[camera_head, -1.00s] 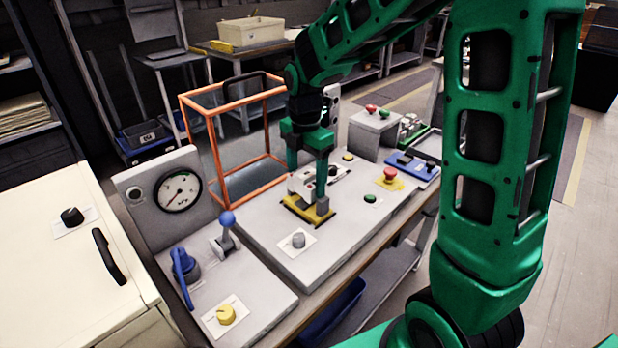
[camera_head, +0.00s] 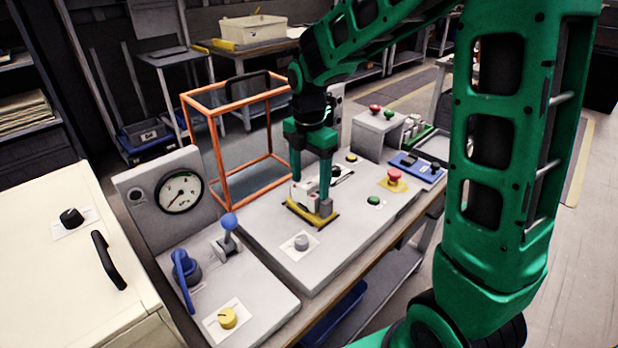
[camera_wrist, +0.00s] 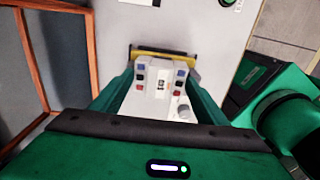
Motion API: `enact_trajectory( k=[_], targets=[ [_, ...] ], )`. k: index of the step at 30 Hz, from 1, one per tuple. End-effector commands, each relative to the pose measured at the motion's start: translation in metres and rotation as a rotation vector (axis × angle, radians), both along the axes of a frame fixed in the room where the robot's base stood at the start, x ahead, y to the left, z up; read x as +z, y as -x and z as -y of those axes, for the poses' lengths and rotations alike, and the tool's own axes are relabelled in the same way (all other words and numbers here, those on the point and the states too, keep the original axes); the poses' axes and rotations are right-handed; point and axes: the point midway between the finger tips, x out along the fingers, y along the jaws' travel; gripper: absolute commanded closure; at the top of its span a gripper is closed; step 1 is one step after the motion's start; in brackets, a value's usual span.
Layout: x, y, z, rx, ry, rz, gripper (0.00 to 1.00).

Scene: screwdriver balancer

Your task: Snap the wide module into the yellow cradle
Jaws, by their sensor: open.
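The wide module (camera_head: 302,194) is a pale block at the yellow cradle (camera_head: 319,217) on the grey panel. In the wrist view the module (camera_wrist: 160,90) shows red and blue spots on its upper face, with the cradle's yellow edge (camera_wrist: 163,54) just beyond it. My gripper (camera_head: 311,188) is low over the cradle, its green fingers on either side of the module. In the wrist view my gripper (camera_wrist: 163,82) is open around it. The module's underside and much of the cradle are hidden, so I cannot tell whether it is fully seated.
An orange frame (camera_head: 236,201) stands left of my gripper. A grey knob (camera_head: 301,242) is in front of the cradle. A red button (camera_head: 394,175) and green button (camera_head: 374,201) lie to the right. A blue-knobbed lever (camera_head: 229,222) is at left.

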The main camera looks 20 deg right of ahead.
Motion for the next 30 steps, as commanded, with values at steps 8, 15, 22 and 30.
enact_trajectory(
  k=[8, 15, 22, 30],
  targets=[
    [0.059, 0.023, 0.000, -0.002, 0.002, 0.012, 0.11],
    [0.105, 0.024, -0.003, 0.001, -0.001, 0.047, 0.11],
    [0.124, 0.023, -0.005, 0.003, -0.002, 0.058, 0.11],
    [0.126, 0.023, -0.005, 0.004, -0.002, 0.061, 0.11]
  ],
)
